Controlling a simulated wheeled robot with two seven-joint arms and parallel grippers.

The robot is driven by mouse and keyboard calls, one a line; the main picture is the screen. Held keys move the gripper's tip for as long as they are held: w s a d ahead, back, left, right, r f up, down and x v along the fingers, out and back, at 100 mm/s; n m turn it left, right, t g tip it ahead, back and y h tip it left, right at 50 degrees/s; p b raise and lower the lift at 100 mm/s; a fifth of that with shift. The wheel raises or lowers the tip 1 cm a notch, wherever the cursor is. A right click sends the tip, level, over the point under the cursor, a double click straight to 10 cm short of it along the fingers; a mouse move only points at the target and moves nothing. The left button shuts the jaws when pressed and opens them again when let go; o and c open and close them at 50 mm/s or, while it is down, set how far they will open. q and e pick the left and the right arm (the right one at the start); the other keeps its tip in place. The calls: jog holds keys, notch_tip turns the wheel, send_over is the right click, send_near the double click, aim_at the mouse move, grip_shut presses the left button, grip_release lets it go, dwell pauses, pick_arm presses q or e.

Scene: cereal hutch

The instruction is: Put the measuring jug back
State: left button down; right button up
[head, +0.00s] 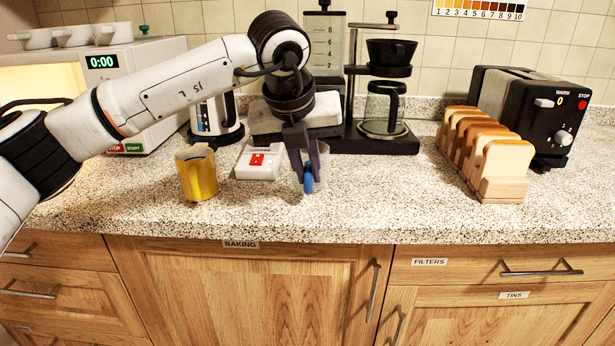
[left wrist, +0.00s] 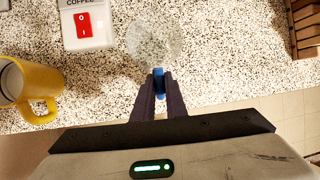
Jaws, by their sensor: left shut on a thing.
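The measuring jug (head: 322,166) is clear, with a blue handle (head: 308,182), near the middle of the counter. In the left wrist view the jug (left wrist: 155,42) is a faint round shape just beyond my fingertips. My left gripper (head: 304,170) points down, its dark fingers shut on the blue handle. In the left wrist view the fingers (left wrist: 158,88) close on both sides of the handle. I cannot tell whether the jug's base touches the counter. My right gripper is not in view.
A white box with a red switch (head: 259,161) and a yellow mug (head: 197,174) stand left of the jug. Behind is a coffee stand with a glass carafe (head: 383,115). A toast rack (head: 500,175) and a black toaster (head: 530,110) stand right. Counter between jug and rack is clear.

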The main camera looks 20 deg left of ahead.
pick_arm(q)
jog(key=shift+f, duration=0.7)
jog(key=c, duration=1.8)
grip_release()
